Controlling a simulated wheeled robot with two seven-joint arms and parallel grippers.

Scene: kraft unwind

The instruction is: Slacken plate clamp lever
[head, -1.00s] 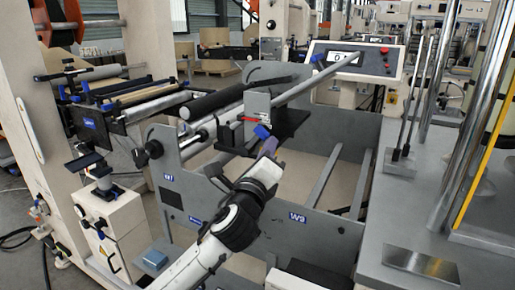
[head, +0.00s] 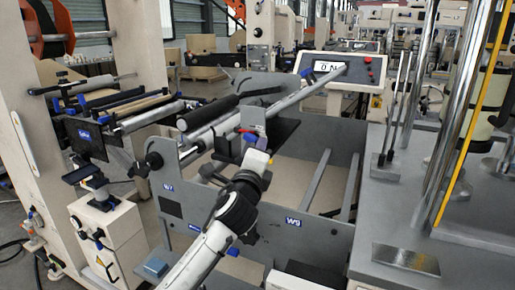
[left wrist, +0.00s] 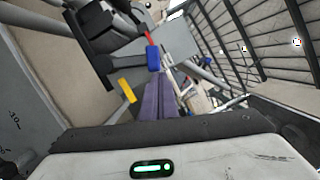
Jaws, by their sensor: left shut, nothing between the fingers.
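The clamp lever shows as a short red bar with a blue grip (head: 249,137), on the upright grey plate (head: 252,118) of the machine. In the left wrist view the blue grip (left wrist: 153,58) hangs below the red bar, just beyond my fingertips. My left gripper (head: 262,143) is just right of the blue grip in the head view. Its purple fingers lie together with nothing between them; they also show in the left wrist view (left wrist: 160,82). I cannot tell whether they touch the grip. My right gripper is out of view.
A black roller (head: 208,111) and a long grey bar (head: 305,92) run beside the lever. A grey side panel (head: 270,222) stands in front. A yellow piece (left wrist: 127,90) lies left of my fingers. A display panel (head: 345,69) stands behind.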

